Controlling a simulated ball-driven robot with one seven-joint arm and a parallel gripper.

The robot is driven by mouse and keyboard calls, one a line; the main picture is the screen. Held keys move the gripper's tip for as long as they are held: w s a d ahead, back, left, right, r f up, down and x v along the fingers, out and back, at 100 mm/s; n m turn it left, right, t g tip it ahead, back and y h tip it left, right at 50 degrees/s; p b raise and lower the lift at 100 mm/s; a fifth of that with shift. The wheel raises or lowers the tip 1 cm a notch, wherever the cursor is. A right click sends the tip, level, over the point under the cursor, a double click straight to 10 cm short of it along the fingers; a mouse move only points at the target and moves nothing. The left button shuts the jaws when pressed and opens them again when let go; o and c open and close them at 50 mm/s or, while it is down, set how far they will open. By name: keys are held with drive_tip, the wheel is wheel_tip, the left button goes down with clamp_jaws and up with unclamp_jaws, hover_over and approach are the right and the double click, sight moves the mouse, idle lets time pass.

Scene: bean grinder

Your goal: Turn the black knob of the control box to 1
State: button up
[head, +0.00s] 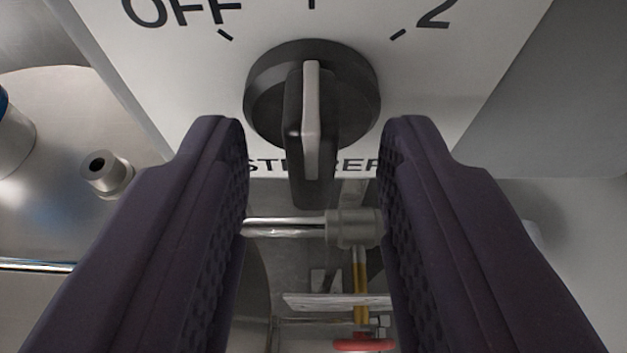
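The black knob (262,95) is on the white face of the control box (170,75), at the upper middle of the head view. Its raised grip has a light grey stripe and stands upright in the picture, in line with the tick mark at the top centre. "OFF" is printed to its upper left and "2" to its upper right; the label at the top centre is cut off. My gripper (313,140) is open, one dark ridged finger on each side of the knob's grip, with a gap on both sides. The fingers partly cover the lettering below the knob.
A shiny metal surface with a small hollow fitting (106,174) is at the left. Below the box are a metal rod with a collar (352,228), a yellow stem and a red handle (363,345). A plain grey surface is at the right.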

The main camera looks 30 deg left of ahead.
drive_tip(key=v, duration=0.8)
idle(0.4)
